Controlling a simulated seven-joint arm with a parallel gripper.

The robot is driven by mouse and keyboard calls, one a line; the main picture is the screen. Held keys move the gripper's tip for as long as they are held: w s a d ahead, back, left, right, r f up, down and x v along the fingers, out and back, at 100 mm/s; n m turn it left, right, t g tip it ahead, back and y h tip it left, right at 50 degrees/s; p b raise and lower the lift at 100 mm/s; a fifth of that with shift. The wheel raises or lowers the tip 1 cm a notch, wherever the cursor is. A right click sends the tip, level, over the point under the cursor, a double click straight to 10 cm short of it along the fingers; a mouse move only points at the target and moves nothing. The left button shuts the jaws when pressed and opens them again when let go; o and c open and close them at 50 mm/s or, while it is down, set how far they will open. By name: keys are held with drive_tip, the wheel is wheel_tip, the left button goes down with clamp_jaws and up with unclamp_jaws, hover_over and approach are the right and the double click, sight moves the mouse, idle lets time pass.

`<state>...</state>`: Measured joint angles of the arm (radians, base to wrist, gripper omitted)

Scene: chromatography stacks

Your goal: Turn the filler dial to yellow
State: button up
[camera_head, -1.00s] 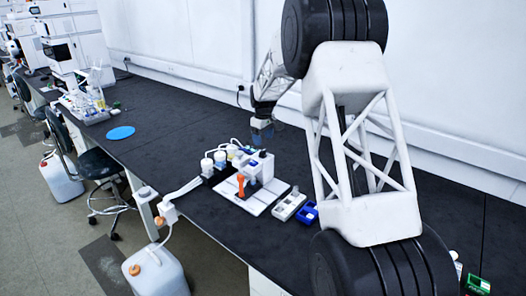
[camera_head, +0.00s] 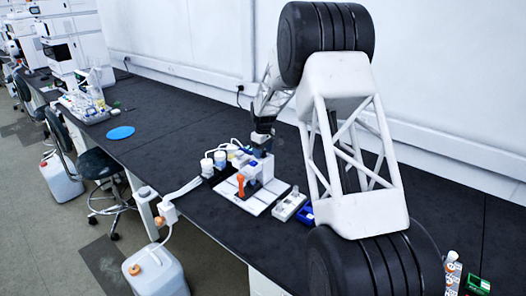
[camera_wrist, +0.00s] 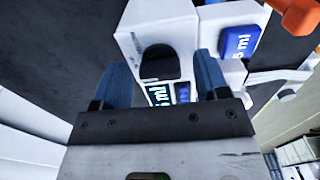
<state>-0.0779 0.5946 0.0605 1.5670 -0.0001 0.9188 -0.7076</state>
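The filler (camera_head: 252,172) is a white block on a white base on the black bench, with an orange part (camera_head: 241,182) at its front left. In the wrist view its white housing (camera_wrist: 180,35) carries a black rounded dial (camera_wrist: 160,62). Blue labels with "ml" writing show nearby. My gripper (camera_wrist: 163,80) is open, its two blue fingers apart on either side of the dial with visible gaps. In the head view my gripper (camera_head: 260,142) is just above and behind the filler, partly hidden there. I cannot make out a yellow mark or the dial's setting.
White-capped bottles (camera_head: 207,166) stand left of the filler. A grey box (camera_head: 288,206) and a blue box (camera_head: 307,214) lie to its right. A blue disc (camera_head: 120,133) lies farther left, with bare bench between. The wall runs behind the bench.

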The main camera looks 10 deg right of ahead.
drive_tip(key=c, duration=0.9)
drive_tip(key=shift+o, duration=0.2)
drive_tip(key=shift+m, duration=0.4)
drive_tip(key=m, duration=0.9)
drive_tip(key=o, duration=0.9)
drive_tip(key=shift+r, duration=0.1)
